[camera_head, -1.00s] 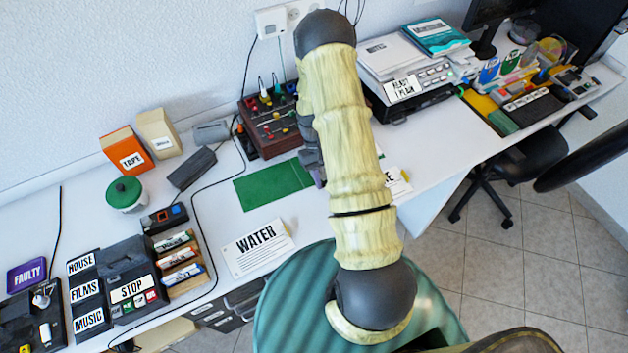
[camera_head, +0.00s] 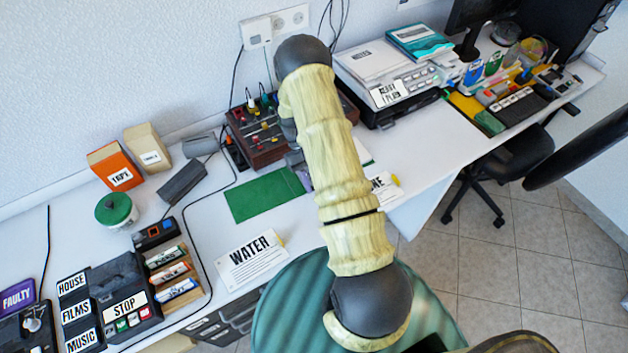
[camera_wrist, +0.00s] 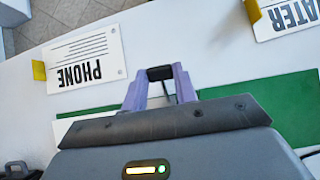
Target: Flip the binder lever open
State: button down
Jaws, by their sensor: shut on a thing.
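My gripper (camera_wrist: 160,75) shows in the wrist view as two purple fingers closed around a small black piece (camera_wrist: 160,73), which looks like the lever's grip. A thin rod shows below it between the fingers. A flat green panel (camera_wrist: 285,100), probably the binder's cover, lies on the white table beneath and to the right of the fingers. The green panel (camera_head: 265,195) also shows in the head view, left of my arm. My arm and wrist hide the rest of the binder, and my gripper is hardly visible in the head view. I cannot tell the lever's angle.
A WATER card (camera_head: 252,260) and a PHONE card (camera_wrist: 85,58) lie near the table's front edge. A dark red box with knobs (camera_head: 258,135) stands behind the green panel. A printer (camera_head: 390,80) stands to the right. A cable runs left of the panel.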

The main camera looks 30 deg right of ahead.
jog(key=c, duration=1.1)
grip_release()
jog(key=b+v, duration=0.2)
jog(key=v, duration=1.5)
jog(key=shift+w+r+b, duration=0.15)
jog(key=shift+r+b, duration=0.05)
jog(key=shift+b, duration=0.1)
